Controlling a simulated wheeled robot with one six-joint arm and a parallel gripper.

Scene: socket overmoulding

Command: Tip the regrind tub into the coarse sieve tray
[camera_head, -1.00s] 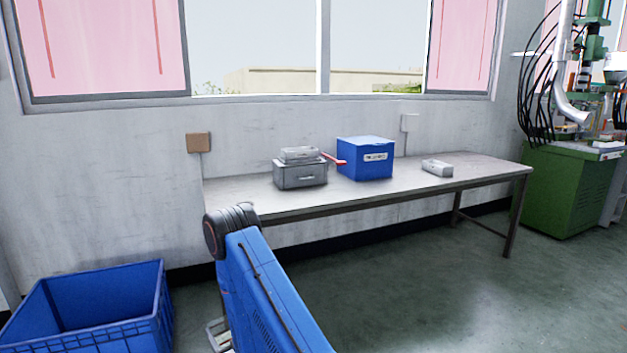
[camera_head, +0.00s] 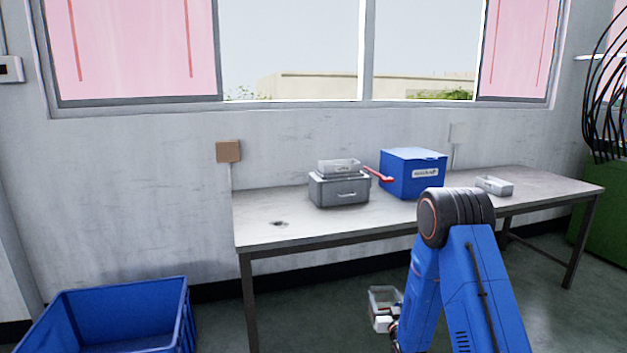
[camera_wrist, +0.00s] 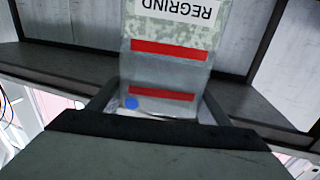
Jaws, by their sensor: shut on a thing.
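The regrind tub (camera_wrist: 170,45) is a clear, speckled tub with red bands and a "REGRIND" label, which reads upside down in the wrist view. My gripper (camera_wrist: 160,108) is shut on it. In the head view the tub (camera_head: 384,297) is small and held low, in front of the bench and below its top. Two shallow trays show on the bench: a pale one (camera_head: 338,167) on top of a grey box, and a light grey one (camera_head: 495,186) at the right. I cannot tell which is the coarse sieve tray; no label is readable on either.
The bench (camera_head: 265,238) stands against the wall. On it are a grey box (camera_head: 338,190) with a handle and a blue box (camera_head: 413,174) with a red lever at its left. A blue crate (camera_head: 120,310) stands on the floor at left. The bench's left end is mostly clear.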

